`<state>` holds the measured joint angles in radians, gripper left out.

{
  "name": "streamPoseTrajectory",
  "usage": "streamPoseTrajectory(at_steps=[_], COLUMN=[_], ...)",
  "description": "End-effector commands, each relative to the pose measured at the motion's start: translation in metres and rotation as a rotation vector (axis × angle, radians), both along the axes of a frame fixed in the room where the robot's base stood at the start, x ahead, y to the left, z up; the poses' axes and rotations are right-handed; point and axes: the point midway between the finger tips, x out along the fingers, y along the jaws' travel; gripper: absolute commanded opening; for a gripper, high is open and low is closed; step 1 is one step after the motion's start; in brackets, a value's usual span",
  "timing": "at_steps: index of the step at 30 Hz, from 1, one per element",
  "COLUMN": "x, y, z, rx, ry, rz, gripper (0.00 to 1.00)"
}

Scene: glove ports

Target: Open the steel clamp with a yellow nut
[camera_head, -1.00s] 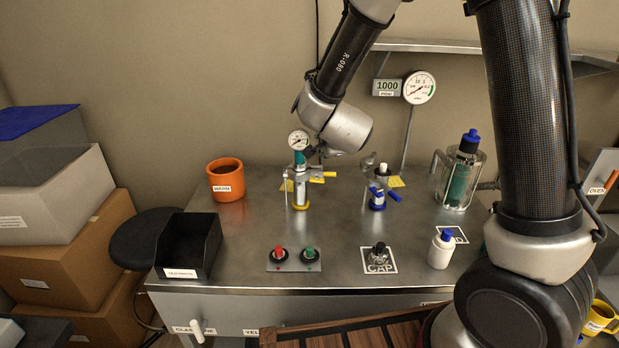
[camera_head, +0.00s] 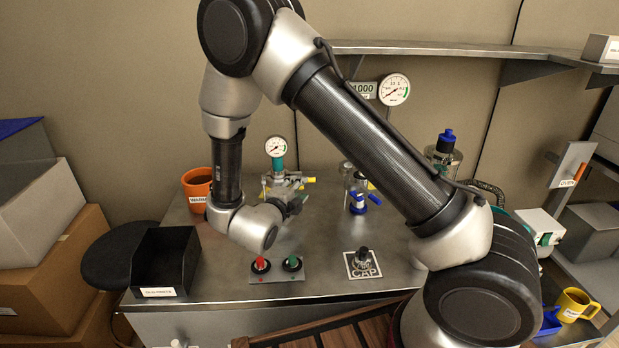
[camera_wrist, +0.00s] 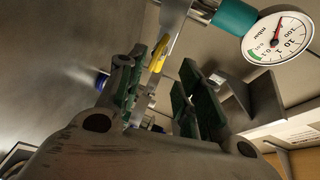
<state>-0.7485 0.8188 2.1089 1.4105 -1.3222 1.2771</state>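The steel clamp (camera_head: 284,182) sits at the post under the round gauge, with yellow parts (camera_head: 309,180) showing at its right side. In the wrist view a yellow part (camera_wrist: 158,54) lies just beyond the left finger, next to a bright steel piece (camera_wrist: 174,14). My gripper (camera_head: 297,204) is in front of the clamp in the head view and hides its lower part. In the wrist view my gripper (camera_wrist: 166,70) has its green-padded fingers apart, with nothing clearly held between them. I cannot tell whether a finger touches the yellow part.
A pressure gauge (camera_head: 276,147) on a teal fitting stands above the clamp. A blue-handled fitting (camera_head: 360,200) is to its right. A capped stand (camera_head: 363,263) is front right.

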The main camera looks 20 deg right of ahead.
Motion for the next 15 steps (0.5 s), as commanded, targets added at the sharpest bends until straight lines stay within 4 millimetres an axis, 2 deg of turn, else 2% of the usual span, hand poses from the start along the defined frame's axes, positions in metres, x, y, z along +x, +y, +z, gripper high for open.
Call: streamPoseTrajectory(at_steps=[4, 7, 15], x=[-0.005, -0.001, 0.034], y=[-0.001, -0.006, -0.032], z=[-0.003, -0.005, -0.013], rx=[-0.014, -0.016, -0.015], ry=[-0.021, -0.026, -0.024], rz=[-0.020, -0.025, -0.026], gripper=[0.35, 0.35, 0.35])
